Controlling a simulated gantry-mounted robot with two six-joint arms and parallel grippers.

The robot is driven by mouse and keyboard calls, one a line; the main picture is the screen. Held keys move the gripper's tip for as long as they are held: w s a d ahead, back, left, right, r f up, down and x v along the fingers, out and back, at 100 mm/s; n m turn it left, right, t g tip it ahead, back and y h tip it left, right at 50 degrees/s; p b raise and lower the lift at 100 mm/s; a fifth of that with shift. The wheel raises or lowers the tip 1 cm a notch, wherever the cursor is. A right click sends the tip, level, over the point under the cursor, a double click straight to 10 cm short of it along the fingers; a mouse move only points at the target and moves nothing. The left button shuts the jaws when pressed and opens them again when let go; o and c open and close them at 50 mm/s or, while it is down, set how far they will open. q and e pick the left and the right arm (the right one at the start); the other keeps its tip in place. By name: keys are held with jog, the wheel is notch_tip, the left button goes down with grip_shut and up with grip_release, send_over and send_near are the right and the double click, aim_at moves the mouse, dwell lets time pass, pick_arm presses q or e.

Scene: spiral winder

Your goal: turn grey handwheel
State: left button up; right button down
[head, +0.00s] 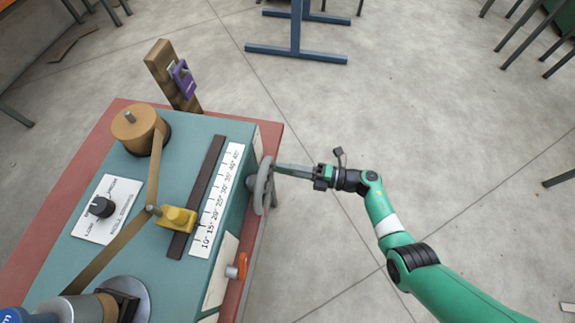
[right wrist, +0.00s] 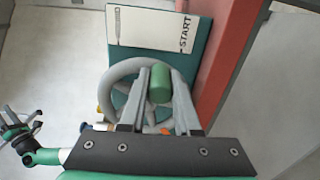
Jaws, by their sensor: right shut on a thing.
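The grey handwheel (head: 263,186) stands on the right side of the teal machine. In the right wrist view, the handwheel (right wrist: 115,82) shows its round rim and spokes behind the fingers. My right gripper (head: 280,169) reaches it from the right. In the right wrist view, my right gripper (right wrist: 160,88) has its fingers either side of the green crank handle (right wrist: 158,86) on the wheel and is shut on it. The fingers hide part of the rim. My left gripper (right wrist: 18,130) shows small at the left of the right wrist view; its jaws are unclear.
The machine's teal top (head: 190,135) carries a scale strip (head: 218,200), a yellow guide (head: 177,217), a tan spool (head: 138,127) and a black dial (head: 102,207). An orange lever (head: 238,268) sticks out nearer me. A red base (head: 272,133) edges the machine.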

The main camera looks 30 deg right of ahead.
jog(key=shift+f+m, duration=0.2)
jog(key=shift+m, duration=0.1)
dwell(0.4)
jog(key=c, duration=0.6)
grip_release()
jog(key=shift+s, duration=0.1)
jog(key=p+v, duration=0.1)
jog(key=v, duration=1)
jog(key=shift+s+d, duration=0.15)
jog(key=shift+d, duration=0.05)
